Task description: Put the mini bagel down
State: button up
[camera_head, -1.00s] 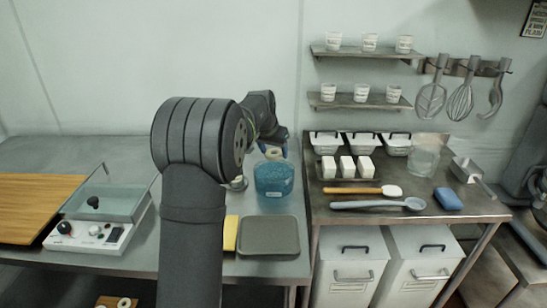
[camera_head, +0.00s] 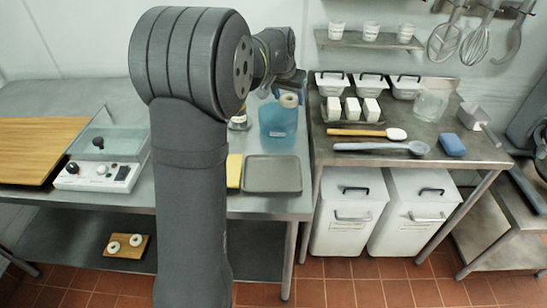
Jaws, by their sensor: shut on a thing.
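The mini bagel (camera_head: 289,100) is a small pale ring. My gripper (camera_head: 289,90) is shut on it, and the bagel hangs below the fingers. In the picture it overlaps the upper part of a blue translucent container (camera_head: 277,128) on the steel table. I cannot tell whether it is over, in or behind the container. The fingertips are small and partly hidden. My large dark arm crosses the middle of the view.
A grey tray (camera_head: 272,175) lies in front of the container, beside a yellow cloth (camera_head: 234,171). A wooden board (camera_head: 113,250) with two bagels sits on the lower shelf. A control box (camera_head: 97,174) and cutting board (camera_head: 30,145) are left. A utensil-filled table (camera_head: 468,158) stands right.

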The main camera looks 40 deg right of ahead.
jog(key=s+a+f, duration=0.1)
jog(key=s+a, duration=0.6)
jog(key=s, duration=0.3)
jog(key=s+a+f, duration=0.2)
jog(key=s+a, duration=0.5)
jog(key=s, duration=0.3)
send_over(274, 172)
jog(key=a, duration=0.1)
jog(key=f, duration=0.6)
jog(key=shift+s+a+f, duration=0.15)
jog(key=shift+s+a, duration=0.05)
jog(key=shift+s, duration=0.1)
jog(key=shift+f, duration=2.05)
jog(key=shift+f, duration=0.15)
jog(key=o, duration=1)
jog(key=shift+o, duration=0.2)
